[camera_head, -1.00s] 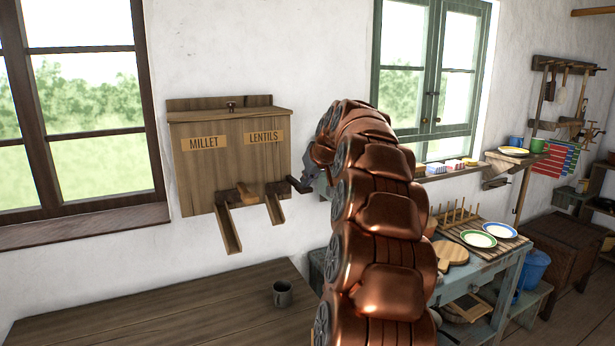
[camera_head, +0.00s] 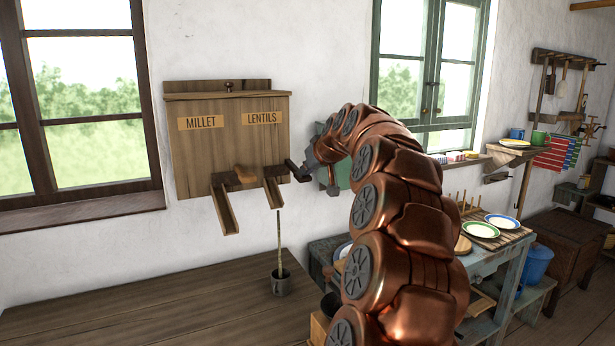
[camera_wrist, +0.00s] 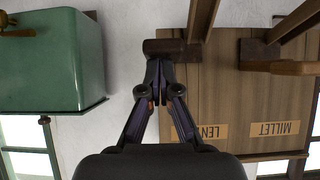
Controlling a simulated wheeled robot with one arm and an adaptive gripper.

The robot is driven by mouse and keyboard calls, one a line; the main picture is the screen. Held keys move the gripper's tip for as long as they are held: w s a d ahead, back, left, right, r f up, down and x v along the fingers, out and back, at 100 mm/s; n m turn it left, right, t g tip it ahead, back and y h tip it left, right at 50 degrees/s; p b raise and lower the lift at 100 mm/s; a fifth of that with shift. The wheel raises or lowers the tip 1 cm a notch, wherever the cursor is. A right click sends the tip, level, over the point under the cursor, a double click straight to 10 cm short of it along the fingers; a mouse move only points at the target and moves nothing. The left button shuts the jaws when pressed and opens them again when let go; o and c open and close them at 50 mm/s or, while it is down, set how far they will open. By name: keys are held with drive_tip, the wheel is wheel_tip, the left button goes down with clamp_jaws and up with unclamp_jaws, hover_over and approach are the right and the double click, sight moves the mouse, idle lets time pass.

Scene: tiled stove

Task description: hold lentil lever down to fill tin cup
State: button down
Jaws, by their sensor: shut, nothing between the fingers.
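The wooden dispenser (camera_head: 228,145) hangs on the wall, labelled MILLET and LENTILS, with a chute under each label. A thin stream (camera_head: 279,235) falls from the lentil chute (camera_head: 273,193) into the grey tin cup (camera_head: 282,287), upright on the table below; its fill level is hidden. My gripper (camera_head: 298,172) is at the dispenser's lower right. In the upside-down wrist view, my gripper (camera_wrist: 154,66) has its fingers shut and empty, tips against the dark lentil lever (camera_wrist: 172,48). The lighter millet lever (camera_wrist: 295,68) sits apart from them.
A green box (camera_wrist: 50,60) is on the wall beside the dispenser, close to my gripper. The brown table (camera_head: 150,305) is bare around the cup. A blue side table (camera_head: 510,262) with plates (camera_head: 480,230) stands at right. A window (camera_head: 75,100) is at left.

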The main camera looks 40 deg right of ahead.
drive_tip(key=shift+f+t+h+b, duration=0.3)
drive_tip(key=shift+f+t+b, duration=0.6)
drive_tip(key=shift+b, duration=1.05)
drive_tip(key=shift+f, duration=0.2)
drive_tip(key=shift+a+f, duration=0.15)
drive_tip(key=shift+f, duration=0.15)
drive_tip(key=shift+r, duration=0.15)
drive_tip(key=s+a+r, duration=0.3)
drive_tip(key=s+r, duration=0.6)
drive_tip(key=shift+s+r+b, duration=0.15)
drive_tip(key=shift+s+b, duration=0.15)
idle(0.5)
